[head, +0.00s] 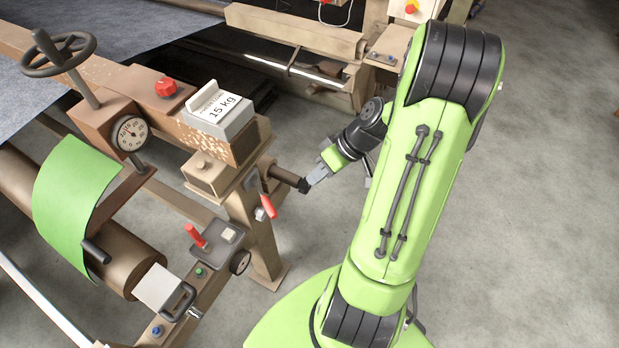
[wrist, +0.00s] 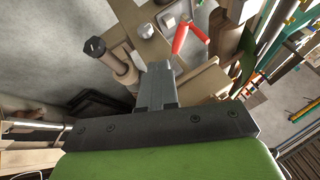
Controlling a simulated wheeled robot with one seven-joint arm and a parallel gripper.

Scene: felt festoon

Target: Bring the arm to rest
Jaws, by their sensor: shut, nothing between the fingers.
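My green arm (head: 425,190) rises from the lower middle of the head view, bends at the top and reaches back down to the left. My gripper (head: 314,176) is at its end, shut and empty, pointing left towards the machine frame. In the head view its tips are close to the dark end of a brown shaft (head: 287,176); I cannot tell whether they touch. In the wrist view the shut grey fingers (wrist: 157,85) point up the picture, with the shaft to their left and a red-handled lever (wrist: 188,38) beyond them to the right.
The brown machine frame (head: 258,235) fills the left, with a handwheel (head: 58,53), a dial gauge (head: 129,133), a 15 kg weight (head: 217,112), a red lever (head: 268,205) and a green sheet (head: 72,200). Another machine (head: 295,35) stands behind. Bare concrete floor (head: 540,200) lies at right.

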